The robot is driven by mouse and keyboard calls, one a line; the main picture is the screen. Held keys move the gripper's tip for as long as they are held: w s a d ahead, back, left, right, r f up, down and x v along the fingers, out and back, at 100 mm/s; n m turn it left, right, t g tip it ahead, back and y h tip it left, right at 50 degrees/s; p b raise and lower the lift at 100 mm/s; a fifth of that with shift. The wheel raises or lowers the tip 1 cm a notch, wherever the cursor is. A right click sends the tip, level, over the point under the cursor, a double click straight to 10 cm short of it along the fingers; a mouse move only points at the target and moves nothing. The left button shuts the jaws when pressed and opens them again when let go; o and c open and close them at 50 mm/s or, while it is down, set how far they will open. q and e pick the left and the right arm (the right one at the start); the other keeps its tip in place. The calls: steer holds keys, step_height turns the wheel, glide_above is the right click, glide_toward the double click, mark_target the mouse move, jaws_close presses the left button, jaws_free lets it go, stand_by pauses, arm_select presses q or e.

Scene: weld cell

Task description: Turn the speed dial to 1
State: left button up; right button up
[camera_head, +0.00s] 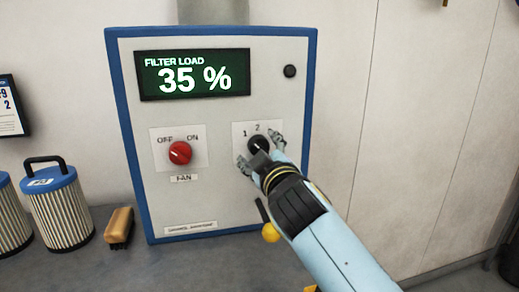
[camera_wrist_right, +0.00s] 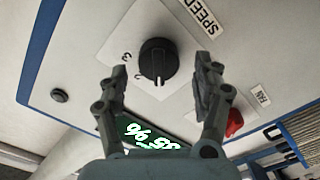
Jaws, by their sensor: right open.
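The speed dial (camera_head: 257,143) is a black knob on a white plate at the right of the grey panel. The numbers 1 and 2 show above it; the 3 is hidden in the head view but shows in the right wrist view. My right gripper (camera_head: 262,149) is open, with one finger on each side of the dial. In the right wrist view the dial (camera_wrist_right: 158,60) stands between and beyond the fingertips of the gripper (camera_wrist_right: 162,75), with gaps visible. I cannot tell clearly which number the dial points to. My left gripper is not in view.
The red fan knob (camera_head: 180,152) is left of the dial, under a display (camera_head: 193,74) reading FILTER LOAD 35 %. A yellow ball (camera_head: 270,233) on a black lever sits below my right arm. Filter cartridges (camera_head: 62,212) and a brush (camera_head: 119,228) stand at the left.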

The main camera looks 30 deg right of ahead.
steer(key=v, duration=0.6)
stand_by(0.4)
